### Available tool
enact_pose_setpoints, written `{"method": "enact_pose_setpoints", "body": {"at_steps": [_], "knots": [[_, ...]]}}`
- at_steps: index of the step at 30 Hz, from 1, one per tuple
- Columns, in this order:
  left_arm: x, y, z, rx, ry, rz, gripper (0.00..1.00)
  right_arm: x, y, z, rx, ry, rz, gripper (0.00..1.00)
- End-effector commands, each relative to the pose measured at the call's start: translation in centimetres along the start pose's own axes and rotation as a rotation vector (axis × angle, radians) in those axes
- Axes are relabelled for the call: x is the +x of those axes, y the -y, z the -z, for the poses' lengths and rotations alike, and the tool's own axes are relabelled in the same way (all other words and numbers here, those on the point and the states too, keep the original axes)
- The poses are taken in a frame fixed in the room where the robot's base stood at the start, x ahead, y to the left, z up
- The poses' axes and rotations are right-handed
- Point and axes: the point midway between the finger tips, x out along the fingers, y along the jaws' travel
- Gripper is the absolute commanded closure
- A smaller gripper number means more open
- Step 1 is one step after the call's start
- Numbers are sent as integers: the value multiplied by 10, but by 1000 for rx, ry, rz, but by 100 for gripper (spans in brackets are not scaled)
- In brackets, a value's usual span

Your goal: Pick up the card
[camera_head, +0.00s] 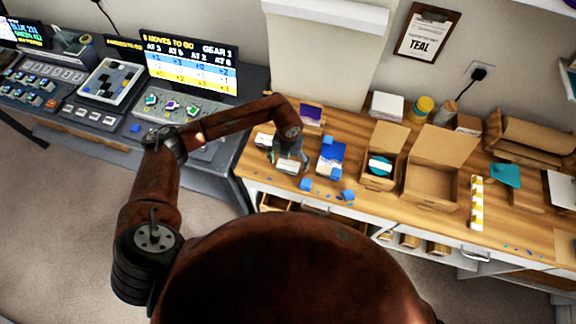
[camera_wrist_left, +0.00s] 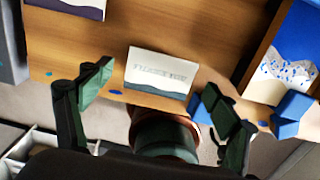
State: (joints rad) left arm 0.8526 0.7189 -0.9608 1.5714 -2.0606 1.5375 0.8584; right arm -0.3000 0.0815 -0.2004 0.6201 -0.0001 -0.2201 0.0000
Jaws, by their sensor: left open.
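A white card (camera_wrist_left: 160,68) with faint lettering and a dark blue-grey wavy band along its lower edge is near the table's front edge in the left wrist view. It also shows in the head view (camera_head: 287,167), partly covered by my gripper. My left gripper (camera_head: 291,155) is over the card at the table's left front. In the left wrist view, my left gripper (camera_wrist_left: 158,80) is open, with one dark finger on each side of the card and gaps between. I cannot tell whether the fingers touch the card. My right gripper is not in view.
Blue cubes (camera_head: 306,185) lie right of the card, beside a blue and white box (camera_head: 331,154). A purple and white item (camera_head: 311,114) is behind. Open cardboard boxes (camera_head: 431,184) stand farther right on the wooden table. A grey console (camera_head: 180,107) adjoins at left.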

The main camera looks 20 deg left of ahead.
Motion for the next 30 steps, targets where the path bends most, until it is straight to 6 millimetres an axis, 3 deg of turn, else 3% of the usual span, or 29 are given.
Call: {"method": "enact_pose_setpoints", "body": {"at_steps": [15,27,30], "knots": [[3,0,0,0,0,0,19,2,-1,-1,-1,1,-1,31],[3,0,0,0,0,0,46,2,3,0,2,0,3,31],[3,0,0,0,0,0,46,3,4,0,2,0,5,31]]}}
